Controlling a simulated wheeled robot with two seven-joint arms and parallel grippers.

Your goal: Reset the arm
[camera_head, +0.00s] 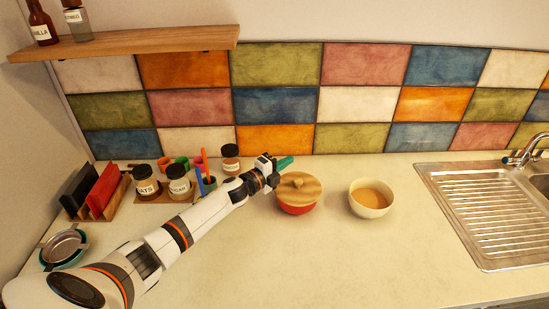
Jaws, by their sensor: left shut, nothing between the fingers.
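My left arm comes in from the lower left and reaches across the counter. My left gripper (284,163) has teal fingertips and is shut with nothing in it. It appears just behind and above a red pot (298,209) with a wooden lid (299,189). I cannot tell whether it touches the lid. My right gripper is not in view.
A cream bowl (371,199) with brown contents stands right of the pot. A metal sink (482,220) is at the right. A shelf (130,43) hangs above. The front counter is clear.

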